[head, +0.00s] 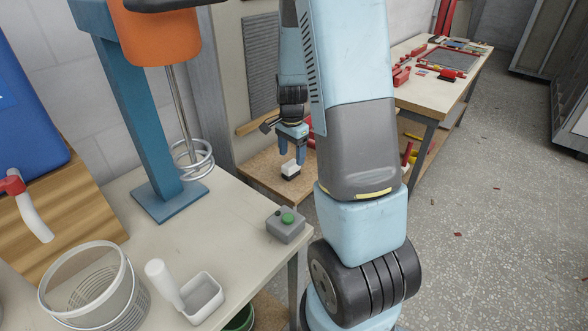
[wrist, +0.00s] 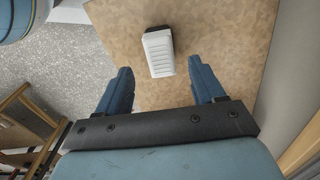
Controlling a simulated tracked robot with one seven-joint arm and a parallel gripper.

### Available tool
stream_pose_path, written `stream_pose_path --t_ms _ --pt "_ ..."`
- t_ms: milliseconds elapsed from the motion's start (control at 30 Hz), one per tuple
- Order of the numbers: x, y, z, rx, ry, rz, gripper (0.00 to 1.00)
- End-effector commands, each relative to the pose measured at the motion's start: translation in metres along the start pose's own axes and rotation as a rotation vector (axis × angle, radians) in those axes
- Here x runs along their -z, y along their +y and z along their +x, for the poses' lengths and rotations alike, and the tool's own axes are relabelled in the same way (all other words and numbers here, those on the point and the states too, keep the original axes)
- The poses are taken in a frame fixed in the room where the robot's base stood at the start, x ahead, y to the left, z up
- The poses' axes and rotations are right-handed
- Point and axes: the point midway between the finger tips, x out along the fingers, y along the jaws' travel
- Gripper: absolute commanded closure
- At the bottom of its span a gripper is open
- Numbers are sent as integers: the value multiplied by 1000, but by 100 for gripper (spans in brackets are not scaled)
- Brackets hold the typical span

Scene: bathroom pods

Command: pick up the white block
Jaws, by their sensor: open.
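The white block (head: 290,166) sits on a low brown board-topped surface (head: 258,170) behind the near table. It has a dark part along one side. In the wrist view the white block (wrist: 158,53) lies beyond my fingertips, roughly between their lines, with its ribbed white face toward me. My gripper (head: 291,162) is open and empty, pointing down over the block in the head view. In the wrist view the two blue fingers of my gripper (wrist: 160,75) stand apart on either side, without touching the block.
A workbench (head: 425,95) with red tools stands behind my arm. The speckled floor at right is mostly clear.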

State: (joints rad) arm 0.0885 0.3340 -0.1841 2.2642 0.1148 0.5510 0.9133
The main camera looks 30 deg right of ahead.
Motion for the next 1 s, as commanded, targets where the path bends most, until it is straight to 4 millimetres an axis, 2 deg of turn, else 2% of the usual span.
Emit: stream_pose_path --t_ms 400,533,767,1000 --pt "-1 -4 45 -3 -1 0 32" --pt "-1 -4 52 -1 -1 0 32" --pt "-1 -4 52 0 0 0 32" --pt "-1 -4 52 0 0 1 54"
